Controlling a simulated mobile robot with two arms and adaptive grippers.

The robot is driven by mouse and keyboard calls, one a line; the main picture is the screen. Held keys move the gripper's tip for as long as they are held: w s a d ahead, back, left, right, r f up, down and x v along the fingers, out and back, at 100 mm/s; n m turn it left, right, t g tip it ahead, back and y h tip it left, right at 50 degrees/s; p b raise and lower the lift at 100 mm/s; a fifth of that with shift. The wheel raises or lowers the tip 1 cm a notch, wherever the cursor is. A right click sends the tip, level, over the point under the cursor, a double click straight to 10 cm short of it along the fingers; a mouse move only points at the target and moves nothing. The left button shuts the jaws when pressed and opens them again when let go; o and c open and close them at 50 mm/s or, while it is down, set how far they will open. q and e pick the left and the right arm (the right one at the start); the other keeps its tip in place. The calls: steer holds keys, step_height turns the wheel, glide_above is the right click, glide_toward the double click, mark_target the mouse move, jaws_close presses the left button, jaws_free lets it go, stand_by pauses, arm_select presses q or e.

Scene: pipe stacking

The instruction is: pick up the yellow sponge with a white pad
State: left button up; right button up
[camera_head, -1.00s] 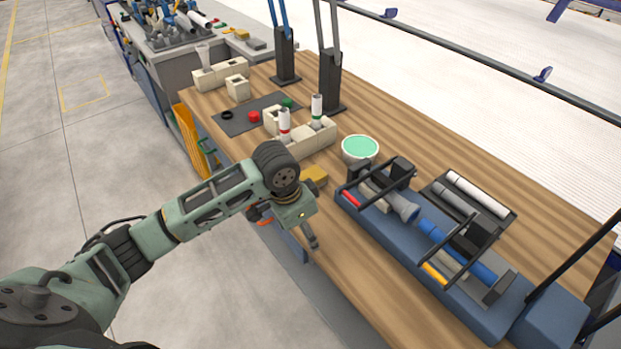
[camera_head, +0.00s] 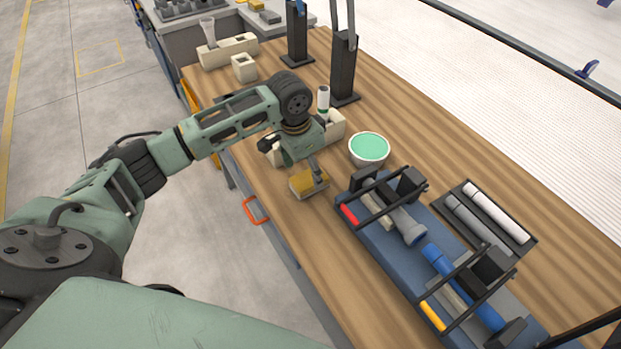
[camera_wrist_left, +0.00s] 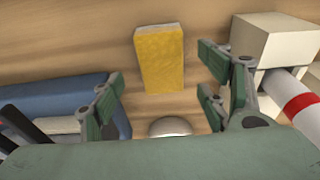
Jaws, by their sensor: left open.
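The yellow sponge (camera_head: 306,182) lies on the wooden table (camera_head: 362,272) near its front edge, with a pale layer along its side. In the left wrist view the sponge (camera_wrist_left: 160,62) shows its yellow face and a thin pale edge at the top. My left gripper (camera_head: 296,160) is above and just behind the sponge, and one finger overlaps it in the head view. In the left wrist view the fingers of my left gripper (camera_wrist_left: 162,84) are spread wide and empty, with the sponge beyond the gap between them. My right gripper is not in view.
A white bowl with green contents (camera_head: 369,149) stands right of the sponge. A blue tool rack (camera_head: 370,239) with dark handles is close on the right. Cream blocks (camera_head: 331,124), one holding a white pipe (camera_head: 323,98), stand behind my gripper. The front strip of table is clear.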

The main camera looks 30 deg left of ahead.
mark_target(309, 178)
arm_select(q)
steer(key=f, duration=0.4)
steer(key=shift+w+d+p, duration=0.1)
steer(key=shift+w+p, duration=0.25)
steer(key=shift+p, duration=0.05)
steer(key=shift+f, duration=0.45)
steer(key=shift+w, duration=0.1)
steer(key=c, duration=0.9)
steer(key=shift+c, duration=1.2)
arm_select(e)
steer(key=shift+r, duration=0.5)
